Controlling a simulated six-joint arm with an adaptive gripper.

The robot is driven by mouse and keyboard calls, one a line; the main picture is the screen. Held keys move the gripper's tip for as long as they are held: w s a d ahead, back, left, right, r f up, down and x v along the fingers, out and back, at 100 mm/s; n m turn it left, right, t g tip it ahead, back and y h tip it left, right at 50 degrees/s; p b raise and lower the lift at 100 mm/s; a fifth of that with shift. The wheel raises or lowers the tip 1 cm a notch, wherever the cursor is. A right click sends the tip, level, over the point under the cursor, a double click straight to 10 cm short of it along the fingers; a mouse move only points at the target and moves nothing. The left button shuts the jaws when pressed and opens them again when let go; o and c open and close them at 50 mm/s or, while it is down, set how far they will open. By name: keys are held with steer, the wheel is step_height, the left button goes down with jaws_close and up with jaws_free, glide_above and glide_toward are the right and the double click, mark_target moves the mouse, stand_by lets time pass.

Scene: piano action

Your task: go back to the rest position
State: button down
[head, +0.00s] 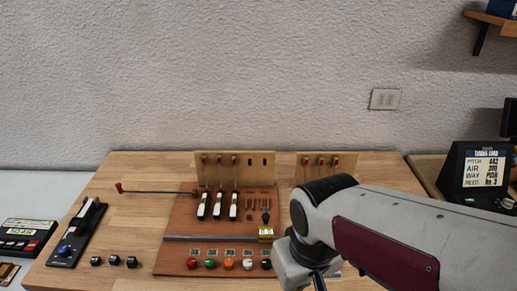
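My arm comes in from the right edge and covers the right front of the wooden table (140,212). Its wrist end is over the front right of the reddish-brown board (181,232). My gripper's fingers do not show; they are hidden by the arm or below the picture's lower edge. Whether they hold anything cannot be told. No mark for a rest position is visible.
A second upright panel (345,163) is behind my arm. A thin red-tipped rod (155,191) sticks out left. A display (481,170) stands at right.

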steer(key=s+d+r+m+t, duration=0.3)
steer(key=s+d+r, duration=0.3)
steer(key=d, duration=0.4)
steer(key=shift+s+d+m+t+h, duration=0.3)
steer(key=shift+m, duration=0.2)
